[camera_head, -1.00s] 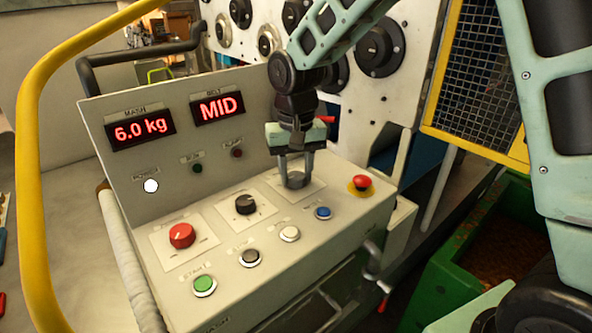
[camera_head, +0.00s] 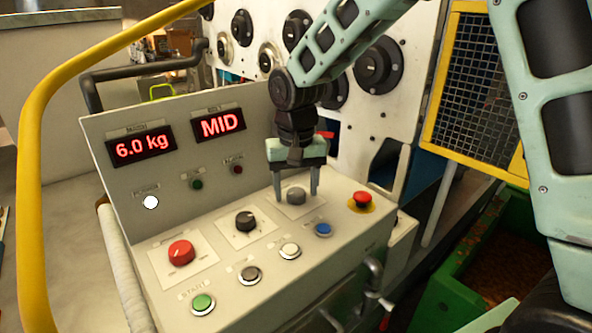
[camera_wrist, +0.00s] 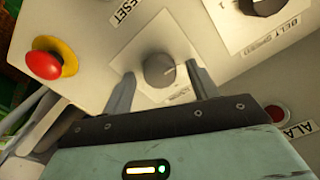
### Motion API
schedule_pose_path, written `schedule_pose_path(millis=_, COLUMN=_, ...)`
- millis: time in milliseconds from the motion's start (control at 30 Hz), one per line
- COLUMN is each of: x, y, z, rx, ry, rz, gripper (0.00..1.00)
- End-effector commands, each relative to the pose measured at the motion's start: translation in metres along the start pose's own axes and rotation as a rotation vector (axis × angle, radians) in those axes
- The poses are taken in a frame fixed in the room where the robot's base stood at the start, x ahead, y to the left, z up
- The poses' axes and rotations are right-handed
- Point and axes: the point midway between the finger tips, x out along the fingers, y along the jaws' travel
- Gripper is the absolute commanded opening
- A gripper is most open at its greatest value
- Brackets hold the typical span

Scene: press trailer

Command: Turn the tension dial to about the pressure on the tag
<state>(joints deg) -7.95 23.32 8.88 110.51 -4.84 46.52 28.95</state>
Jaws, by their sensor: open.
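The grey dial (camera_head: 296,196) sits on its pale plate at the right end of the dial row on the sloped console. I take it to be the tension dial; its label cannot be read. No pressure tag can be made out. The displays read 6.0 kg (camera_head: 142,147) and MID (camera_head: 220,124).
A red knob (camera_head: 181,253) and a black knob (camera_head: 245,220) stand to the left on the console. A red emergency button (camera_head: 362,198) is close on the right. Green, grey, white and blue (camera_head: 323,230) buttons line the front. A yellow rail (camera_head: 33,180) stands at left.

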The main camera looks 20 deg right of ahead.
Motion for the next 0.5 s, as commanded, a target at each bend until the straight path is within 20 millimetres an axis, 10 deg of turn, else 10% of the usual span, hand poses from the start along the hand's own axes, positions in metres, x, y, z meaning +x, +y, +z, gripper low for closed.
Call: schedule_pose_path(millis=500, x=-0.099, y=-0.001, z=-0.001, rx=0.001, ry=0.006, rz=-0.003, gripper=0.59)
